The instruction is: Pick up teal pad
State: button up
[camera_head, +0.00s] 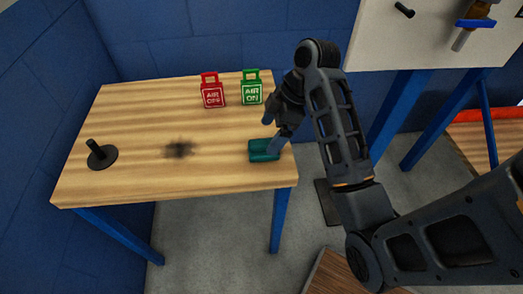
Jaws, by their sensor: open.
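The teal pad (260,151) is a small dark teal block lying on the wooden table (135,125), near its right front edge. My gripper (271,134) is open and comes down from the upper right, with its fingers at the pad. A finger covers part of the pad's right side. I cannot tell whether the fingers touch it or how far they reach around it.
A red "AIR ON" tag (212,92) and a green "AIR ON" tag (251,89) stand at the table's back right, behind the gripper. A black peg on a round base (101,155) stands at the left. A dark smudge (179,149) marks the middle.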

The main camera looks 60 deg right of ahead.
aim_at(265, 141)
jog(key=shift+b+x, duration=1.6)
jog(key=shift+x, duration=1.15)
jog(key=shift+c, duration=0.3)
jog(key=c, duration=1.1)
